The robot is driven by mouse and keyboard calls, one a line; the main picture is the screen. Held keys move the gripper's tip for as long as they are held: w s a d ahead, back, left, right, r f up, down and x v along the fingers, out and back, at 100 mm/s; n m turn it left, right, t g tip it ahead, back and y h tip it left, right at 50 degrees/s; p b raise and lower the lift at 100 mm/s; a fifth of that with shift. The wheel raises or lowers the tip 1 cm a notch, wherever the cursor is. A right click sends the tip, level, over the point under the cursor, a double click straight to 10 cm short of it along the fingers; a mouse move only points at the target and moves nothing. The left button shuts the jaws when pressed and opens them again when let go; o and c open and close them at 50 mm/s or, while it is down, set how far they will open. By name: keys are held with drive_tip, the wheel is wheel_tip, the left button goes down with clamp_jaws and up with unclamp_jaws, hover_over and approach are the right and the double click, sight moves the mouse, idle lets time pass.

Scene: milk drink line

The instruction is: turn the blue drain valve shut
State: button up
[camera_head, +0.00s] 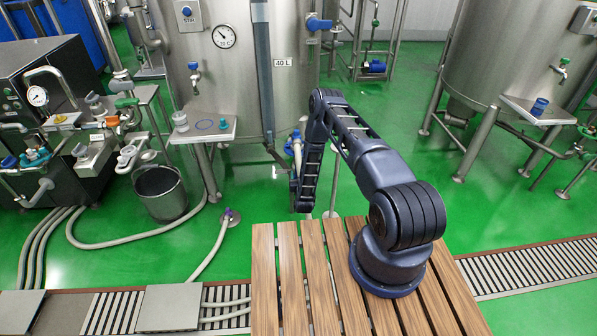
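A blue-handled valve (294,136) shows low on the large steel tank (240,90) marked 40 L, just left of my forearm. It is small and partly covered by the arm, so its handle angle is unclear. I cannot tell for sure that it is the drain valve. My arm reaches forward from the wooden deck, bends at the elbow and hangs down beside this valve. My gripper (294,182) is at the low end of the arm, small and mostly hidden. I cannot see its fingers clearly, or whether it touches anything.
Another blue handle (318,23) sits higher on the tank. A steel bucket (160,194) and a pale hose (125,239) are on the green floor at left. A side shelf (205,131) juts from the tank. A second tank (510,55) stands at right. Slatted wood (265,290) surrounds my arm's base.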

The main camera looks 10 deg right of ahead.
sight(298, 170)
drive_tip(key=shift+w, duration=1.85)
clamp_jaws()
